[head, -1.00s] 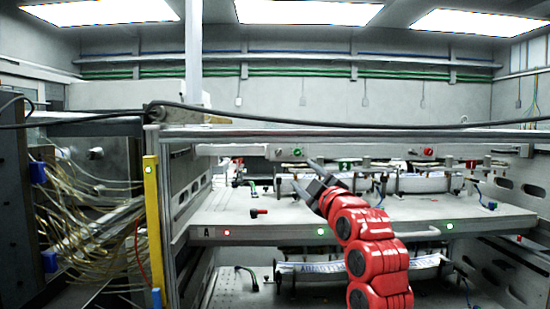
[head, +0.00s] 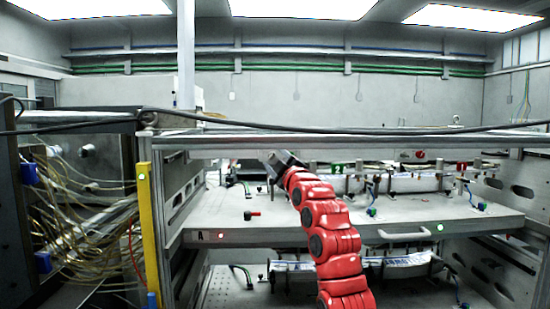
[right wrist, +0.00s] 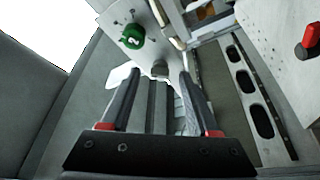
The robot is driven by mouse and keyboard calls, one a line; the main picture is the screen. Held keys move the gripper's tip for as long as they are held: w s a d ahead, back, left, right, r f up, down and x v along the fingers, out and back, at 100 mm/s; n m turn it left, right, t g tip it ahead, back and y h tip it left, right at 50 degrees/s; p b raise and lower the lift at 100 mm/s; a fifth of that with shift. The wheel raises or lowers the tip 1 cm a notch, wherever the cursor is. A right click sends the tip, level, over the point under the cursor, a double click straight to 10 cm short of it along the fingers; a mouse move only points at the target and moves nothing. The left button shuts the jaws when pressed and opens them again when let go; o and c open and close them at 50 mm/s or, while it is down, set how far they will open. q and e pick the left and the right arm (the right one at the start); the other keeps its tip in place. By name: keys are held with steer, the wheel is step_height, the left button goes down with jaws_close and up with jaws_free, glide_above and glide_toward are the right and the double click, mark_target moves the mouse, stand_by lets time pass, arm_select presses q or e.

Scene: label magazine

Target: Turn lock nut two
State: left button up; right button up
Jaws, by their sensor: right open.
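A round green knob marked 2 (right wrist: 133,35) sits on a pale plate in the right wrist view, just beyond and left of my fingertips. A small grey rounded part (right wrist: 160,68) shows between the fingertips; I cannot tell whether it is a nut. In the head view a green tag marked 2 (head: 337,168) stands on the rear of the shelf, right of my gripper. My right gripper (head: 270,160) is at the rear left of the shelf, below the top rail. In the right wrist view its fingers (right wrist: 158,80) are apart, with nothing visibly gripped. My left gripper is out of view.
A red tag marked 1 (head: 461,168) and a red knob (head: 421,155) are farther right. The shelf (head: 280,225) has bare room in front, with a small red-handled part (head: 253,213) on it. A yellow post (head: 150,230) and loose cables (head: 85,225) are left.

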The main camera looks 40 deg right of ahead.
steer(key=shift+w+d+r, duration=0.1)
steer(key=shift+w, duration=0.2)
jaws_close()
